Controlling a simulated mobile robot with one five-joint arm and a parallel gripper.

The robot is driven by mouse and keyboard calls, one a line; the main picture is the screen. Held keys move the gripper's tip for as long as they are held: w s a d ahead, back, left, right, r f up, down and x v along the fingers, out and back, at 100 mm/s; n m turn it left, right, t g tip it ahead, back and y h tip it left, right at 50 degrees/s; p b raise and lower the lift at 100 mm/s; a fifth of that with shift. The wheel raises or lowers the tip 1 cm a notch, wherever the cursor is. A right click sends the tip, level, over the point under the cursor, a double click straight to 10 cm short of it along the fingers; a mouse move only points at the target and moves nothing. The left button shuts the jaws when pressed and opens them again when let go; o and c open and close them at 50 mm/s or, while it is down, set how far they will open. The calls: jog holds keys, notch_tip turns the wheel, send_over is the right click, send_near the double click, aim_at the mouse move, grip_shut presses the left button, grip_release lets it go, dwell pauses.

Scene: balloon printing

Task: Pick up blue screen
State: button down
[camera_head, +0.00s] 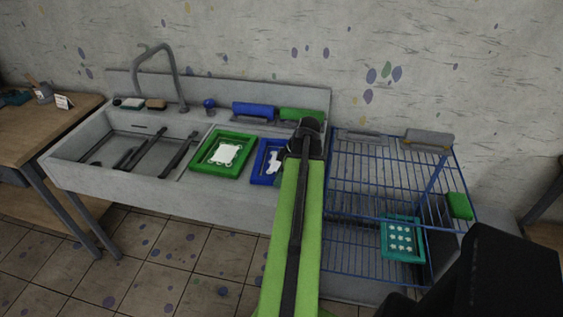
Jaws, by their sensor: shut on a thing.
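The blue screen (260,175) has a blue frame and a white shape in its middle. It is on the right part of the sink counter, to the right of a green screen (202,160). My green arm and dark gripper (307,133) hide its right side. My gripper is over the right edge of the blue screen and is shut on it. The fingertips and the grip itself are hidden, and I cannot tell whether the screen is lifted off the counter.
A blue roller-like tool (254,111) and a green one (299,114) lie along the counter's back. A blue wire rack (370,185) stands at right, with a teal screen (385,238) inside. The sink basin (110,147) with a tall faucet (177,75) is at left.

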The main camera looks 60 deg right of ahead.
dwell(0.4)
jog(key=shift+r+p, duration=0.5)
jog(key=shift+p, duration=0.05)
notch_tip(320, 180, up, 4)
jog(key=p, duration=0.3)
jog(key=shift+p, duration=0.4)
jog(key=s+d+r+p, duration=0.3)
jog(key=s+r+p, duration=0.3)
jog(key=s, duration=0.5)
jog(key=shift+s, duration=0.2)
